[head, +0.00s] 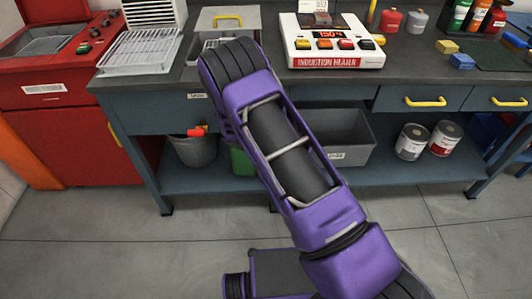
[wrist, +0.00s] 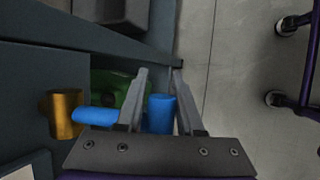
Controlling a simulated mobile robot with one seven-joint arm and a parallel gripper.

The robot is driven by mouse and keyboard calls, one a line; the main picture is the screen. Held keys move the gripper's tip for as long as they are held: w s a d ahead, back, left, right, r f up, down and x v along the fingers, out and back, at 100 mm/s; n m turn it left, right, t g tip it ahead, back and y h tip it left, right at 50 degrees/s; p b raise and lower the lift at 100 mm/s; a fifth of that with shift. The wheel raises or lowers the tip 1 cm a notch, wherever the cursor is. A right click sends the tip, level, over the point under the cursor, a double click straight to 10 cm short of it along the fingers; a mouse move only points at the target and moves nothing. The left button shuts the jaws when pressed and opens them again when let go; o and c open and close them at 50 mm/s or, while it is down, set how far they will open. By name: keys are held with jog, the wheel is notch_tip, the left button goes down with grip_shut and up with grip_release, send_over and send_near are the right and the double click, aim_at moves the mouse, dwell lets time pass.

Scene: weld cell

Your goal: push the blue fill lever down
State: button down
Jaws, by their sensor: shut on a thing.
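The blue fill lever (wrist: 161,114) shows in the wrist view as a blue upright piece between my fingers, with another blue piece reaching left behind the left finger. Whether the two blue pieces join is hidden by that finger. My gripper (wrist: 160,78) is shut on the blue lever, one finger on each side of it. A brass-coloured cylinder (wrist: 66,114) sits just left of the blue part. In the head view my purple arm crosses the middle of the bench, and the lever and my gripper are hidden behind it.
An induction heater (head: 330,60) is on the bench. The floor in front is mostly clear.

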jog(key=shift+w+a+r, duration=0.2)
jog(key=shift+w+r, duration=0.2)
jog(key=shift+w, duration=0.1)
jog(key=shift+w+a+r, duration=0.15)
jog(key=shift+w+r, duration=0.25)
jog(key=shift+w, duration=0.1)
jog(key=c, duration=0.8)
grip_release()
jog(key=shift+o, duration=1)
jog(key=shift+a+f, duration=0.1)
jog(key=p+v, duration=0.2)
jog(key=v, duration=1.5)
jog(key=shift+s+d, duration=0.25)
jog(key=shift+s, duration=0.15)
jog(key=shift+c, duration=0.2)
